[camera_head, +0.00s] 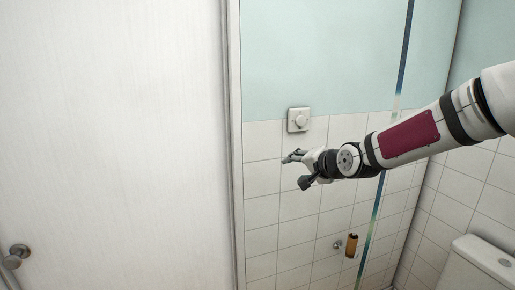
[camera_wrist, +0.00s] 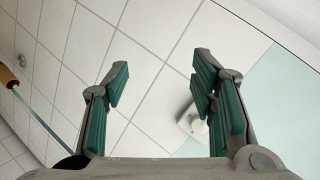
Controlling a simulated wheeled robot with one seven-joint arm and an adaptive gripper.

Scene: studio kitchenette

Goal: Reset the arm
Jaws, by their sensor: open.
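My gripper (camera_head: 294,170) is at the end of my arm, which reaches in from the right in the head view. It is in front of the white tiled wall, a little below a square switch with a round knob (camera_head: 299,119). In the wrist view my gripper (camera_wrist: 160,85) has its green-padded fingers spread apart, with only tiles between them. The switch (camera_wrist: 190,122) shows partly behind the right finger there. My gripper holds nothing. I cannot tell the exact gap between it and the wall.
A white door (camera_head: 120,140) with a round metal handle (camera_head: 16,256) fills the left. A white toilet cistern (camera_head: 478,262) stands at the lower right. A blue stripe (camera_head: 369,240) runs down the wall.

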